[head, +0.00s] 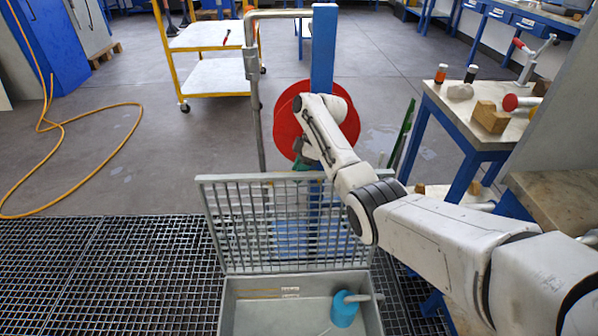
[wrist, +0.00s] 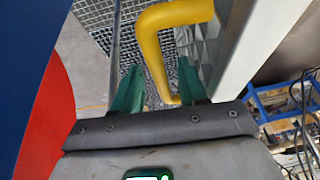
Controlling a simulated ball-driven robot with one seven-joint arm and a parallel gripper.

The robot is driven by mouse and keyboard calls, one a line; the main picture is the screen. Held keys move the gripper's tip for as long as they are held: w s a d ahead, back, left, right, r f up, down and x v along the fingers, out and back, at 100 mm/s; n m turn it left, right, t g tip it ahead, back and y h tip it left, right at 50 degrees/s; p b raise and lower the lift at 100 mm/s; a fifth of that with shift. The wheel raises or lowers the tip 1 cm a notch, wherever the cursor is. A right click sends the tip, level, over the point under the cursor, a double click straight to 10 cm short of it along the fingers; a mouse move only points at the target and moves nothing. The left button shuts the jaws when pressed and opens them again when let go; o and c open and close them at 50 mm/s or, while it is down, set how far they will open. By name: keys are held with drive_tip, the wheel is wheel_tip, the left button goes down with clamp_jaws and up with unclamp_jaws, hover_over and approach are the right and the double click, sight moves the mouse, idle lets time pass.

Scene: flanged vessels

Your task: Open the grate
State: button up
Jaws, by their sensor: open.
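The grate (head: 238,222) is a grey barred panel in the head view. It stands steeply raised along the back of an open grey basin (head: 228,305). My gripper (head: 307,163) is at the grate's top edge, partly hidden by my arm. In the wrist view my gripper (wrist: 160,78) has its two green fingers apart. A bent yellow bar (wrist: 152,50) shows between and beyond the fingers; I cannot tell whether they touch it. A pale frame edge (wrist: 235,50) is close on the right there.
A red disc (head: 345,112) on a blue post (head: 323,50) stands behind my gripper. A grey pipe (head: 256,110) rises left of it. A blue can (head: 344,311) is in the basin. A workbench (head: 480,120) stands right. Floor at left is open, with a yellow hose (head: 60,125).

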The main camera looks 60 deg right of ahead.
drive_tip(key=p+v, duration=0.1)
drive_tip(key=v, duration=0.9)
drive_tip(key=shift+s+f, duration=0.1)
idle(0.3)
